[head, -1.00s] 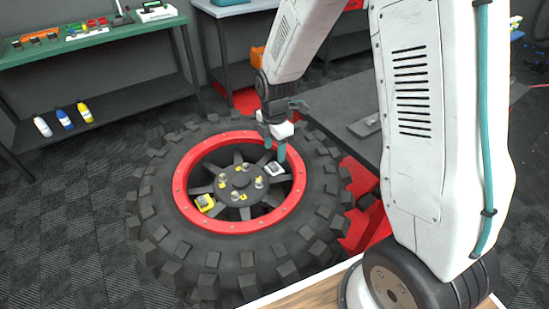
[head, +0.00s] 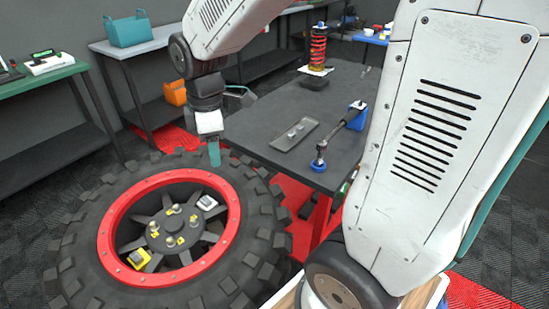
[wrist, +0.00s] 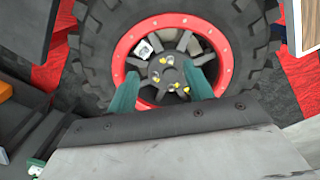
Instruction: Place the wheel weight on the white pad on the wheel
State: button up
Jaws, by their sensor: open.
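The big wheel lies flat, with a black knobbly tyre (head: 262,228) and a red rim (head: 118,218). The white pad (head: 207,202) is on the wheel's face inside the rim, at its upper right in the head view and upper left in the wrist view (wrist: 143,48). A small grey piece, apparently the wheel weight, shows within the pad's white border; it is too small to be certain. My gripper (head: 214,152) is above the tyre's far edge, apart from the pad. In the wrist view its teal fingers (wrist: 162,92) are spread with nothing between them.
A yellow pad (head: 138,258) sits on the wheel's opposite side, and several studs surround the hub (head: 174,232). Shelves stand behind.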

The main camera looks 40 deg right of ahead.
jog(key=s+r+m, duration=0.3)
jog(key=s+m, duration=0.3)
jog(key=s, duration=0.3)
jog(key=s+d+r+m, duration=0.1)
jog(key=s+r+m, duration=0.3)
jog(key=s+m, duration=0.3)
jog(key=s, duration=0.3)
jog(key=shift+s+d+t, duration=0.15)
jog(key=shift+d+t, duration=0.15)
jog(key=shift+t, duration=0.1)
